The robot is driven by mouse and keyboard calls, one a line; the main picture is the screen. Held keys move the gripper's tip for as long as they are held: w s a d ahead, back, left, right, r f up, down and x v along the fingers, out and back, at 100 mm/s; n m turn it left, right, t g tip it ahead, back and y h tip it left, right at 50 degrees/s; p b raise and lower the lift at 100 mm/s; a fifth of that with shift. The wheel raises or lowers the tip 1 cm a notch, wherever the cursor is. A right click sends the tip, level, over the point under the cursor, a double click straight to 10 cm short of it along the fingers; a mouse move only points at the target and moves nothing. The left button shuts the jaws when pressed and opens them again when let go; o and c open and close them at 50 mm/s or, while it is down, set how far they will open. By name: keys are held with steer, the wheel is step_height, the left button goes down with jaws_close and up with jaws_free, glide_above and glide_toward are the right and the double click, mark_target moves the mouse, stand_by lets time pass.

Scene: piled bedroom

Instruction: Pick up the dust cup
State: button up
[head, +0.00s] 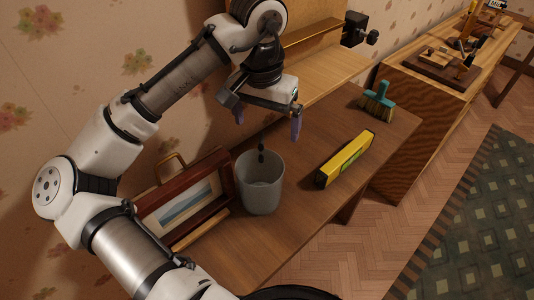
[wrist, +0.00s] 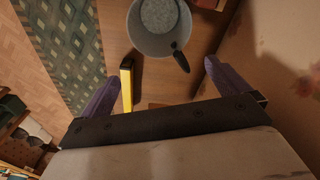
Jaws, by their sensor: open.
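The dust cup, as I take it, is a grey, open-topped cup (head: 260,197) standing upright on the brown wooden table. It also shows at the top of the wrist view (wrist: 145,42), partly cut off. A small dark piece (head: 261,153) is at its rim; I cannot tell whether it is attached. My gripper (head: 267,122) has purple fingers spread wide and empty. It hangs above the cup, apart from it. In the wrist view, the gripper (wrist: 160,76) has the cup beyond its fingertips.
A framed picture (head: 185,207) leans close at the cup's left. A yellow level (head: 346,159) lies to its right on the table (head: 300,212). A teal-handled brush (head: 378,101) stands farther back. A raised wooden shelf (head: 325,75) lies behind my gripper.

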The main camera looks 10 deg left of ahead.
glide_toward(263, 167)
steer(key=s, duration=0.3)
steer(key=shift+g, duration=0.4)
steer(key=shift+w+d+f+p, duration=0.1)
steer(key=shift+d+f+p, duration=0.2)
steer(key=shift+f, duration=0.75)
steer(key=shift+d+f+p, duration=0.1)
steer(key=shift+f+p, duration=0.25)
steer(key=shift+f, duration=0.65)
steer(key=shift+w+d+f+p, duration=0.15)
steer(key=shift+f+p, duration=0.2)
steer(key=shift+f, duration=0.7)
steer(key=shift+s, duration=0.1)
steer(key=shift+c, duration=0.3)
steer(key=c, duration=0.8)
steer(key=shift+o, duration=0.2)
steer(key=shift+r, duration=0.2)
